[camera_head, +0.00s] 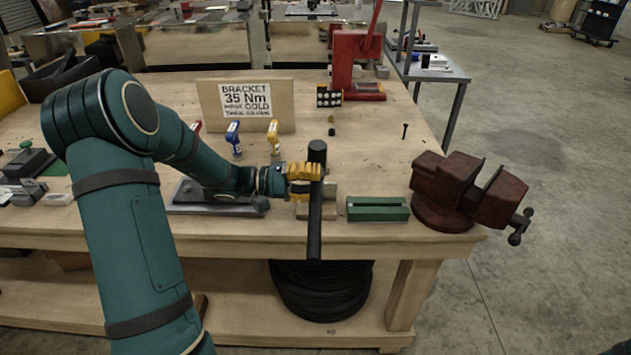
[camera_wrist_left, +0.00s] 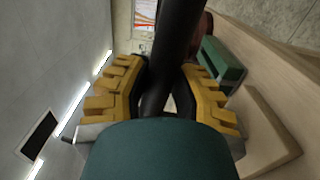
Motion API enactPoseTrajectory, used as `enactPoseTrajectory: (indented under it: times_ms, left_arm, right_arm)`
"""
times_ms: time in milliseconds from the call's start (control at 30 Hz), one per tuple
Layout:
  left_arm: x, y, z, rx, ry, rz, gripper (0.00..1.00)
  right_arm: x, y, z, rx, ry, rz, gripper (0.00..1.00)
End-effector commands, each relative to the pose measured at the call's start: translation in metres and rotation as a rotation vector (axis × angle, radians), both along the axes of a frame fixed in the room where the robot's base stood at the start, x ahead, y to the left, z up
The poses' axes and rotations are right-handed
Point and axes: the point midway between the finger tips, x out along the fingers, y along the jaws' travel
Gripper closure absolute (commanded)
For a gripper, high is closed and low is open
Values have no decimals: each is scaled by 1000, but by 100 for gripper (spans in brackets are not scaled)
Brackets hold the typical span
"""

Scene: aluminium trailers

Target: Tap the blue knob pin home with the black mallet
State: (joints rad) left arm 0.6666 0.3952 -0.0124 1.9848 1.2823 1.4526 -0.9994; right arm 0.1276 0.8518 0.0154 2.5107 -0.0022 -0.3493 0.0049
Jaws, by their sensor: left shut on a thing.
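My left gripper (camera_head: 308,172) has yellow fingers and is shut on the black mallet (camera_head: 315,225), above the front part of the workbench. The mallet is upright in the head view, with its thick end up and its long shaft hanging down past the bench's front edge. In the left wrist view the dark shaft (camera_wrist_left: 168,60) runs between the yellow finger pads. A small blue-topped piece (camera_head: 233,135) stands at the foot of the sign; I cannot tell whether it is the blue knob pin. My right gripper is out of view.
A wooden block (camera_head: 330,208) is partly hidden behind the mallet. A green slotted block (camera_head: 378,210) and a red vise (camera_head: 458,185) stand to the right. A red press (camera_head: 352,62) and a lettered sign (camera_head: 285,100) stand farther back. The bench (camera_head: 375,150) is fairly clear between them.

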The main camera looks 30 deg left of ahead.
Motion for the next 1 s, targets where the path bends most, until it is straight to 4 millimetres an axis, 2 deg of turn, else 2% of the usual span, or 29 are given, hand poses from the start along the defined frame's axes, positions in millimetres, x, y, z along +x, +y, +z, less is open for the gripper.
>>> enactPoseTrajectory:
  times_ms: [367,733,1000]
  left_arm:
    - [0,2,0,2,13,6,100]
    - [0,1,43,1,5,3,100]
    - [0,1,45,0,6,2,100]
  right_arm:
    - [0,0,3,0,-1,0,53]
    - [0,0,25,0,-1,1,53]
    - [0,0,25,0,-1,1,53]
